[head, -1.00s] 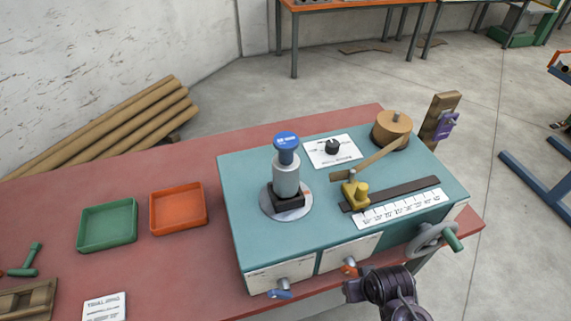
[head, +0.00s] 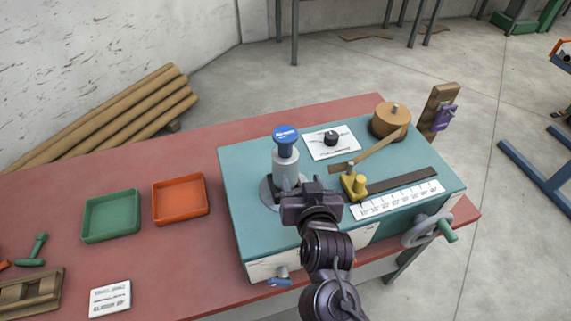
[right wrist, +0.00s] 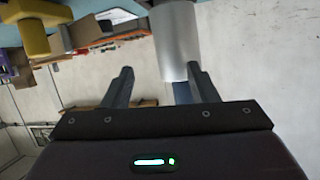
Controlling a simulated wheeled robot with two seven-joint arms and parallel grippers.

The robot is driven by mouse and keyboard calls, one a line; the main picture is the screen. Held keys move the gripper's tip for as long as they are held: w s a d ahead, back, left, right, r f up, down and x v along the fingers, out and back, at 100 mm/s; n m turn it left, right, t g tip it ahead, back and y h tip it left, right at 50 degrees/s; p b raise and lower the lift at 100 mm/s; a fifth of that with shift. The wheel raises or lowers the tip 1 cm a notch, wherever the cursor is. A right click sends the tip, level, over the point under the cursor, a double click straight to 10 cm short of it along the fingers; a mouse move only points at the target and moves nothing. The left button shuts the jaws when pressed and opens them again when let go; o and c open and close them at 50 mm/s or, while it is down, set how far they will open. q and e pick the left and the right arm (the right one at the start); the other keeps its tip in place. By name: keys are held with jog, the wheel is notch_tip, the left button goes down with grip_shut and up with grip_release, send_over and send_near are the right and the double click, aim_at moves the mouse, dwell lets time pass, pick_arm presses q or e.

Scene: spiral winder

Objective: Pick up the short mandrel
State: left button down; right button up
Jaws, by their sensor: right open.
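The mandrel, a silver cylinder (head: 285,166) with a blue labelled cap (head: 285,137), stands upright on a round plate (head: 268,190) on the teal machine. My right gripper (head: 298,184) is open, just in front of its lower part, and hides part of the plate and base. In the right wrist view the silver cylinder (right wrist: 178,40) hangs from the top edge, nearer the right finger than the middle of my open right gripper (right wrist: 160,78). A blue-grey part below it shows between the fingers. I cannot tell whether anything touches. My left gripper is not in view.
Right of my arm are a yellow guide (head: 353,184), a white scale (head: 400,199) and a crank wheel (head: 425,230). A wooden spool (head: 388,121) stands behind.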

aim_at(285, 150)
jog(key=a+r+t, duration=0.1)
jog(key=a+r+t+h, duration=0.1)
jog(key=r, duration=0.1)
jog(key=a+r+t+h, duration=0.1)
jog(key=r+t, duration=0.1)
jog(key=shift+m, duration=0.3)
jog(key=shift+w+r, duration=0.1)
jog(key=shift+w, duration=0.15)
jog(key=w+b, duration=0.1)
jog(key=w, duration=0.1)
jog(key=w+b, duration=0.2)
jog(key=w+f+b, duration=0.1)
jog(key=w, duration=0.1)
jog(key=shift+w+a+b, duration=0.1)
jog(key=shift+a+b, duration=0.25)
jog(key=shift+w, duration=0.45)
jog(key=shift+r, duration=0.1)
jog(key=shift+s, duration=0.1)
jog(key=shift+c, duration=1.1)
grip_shut()
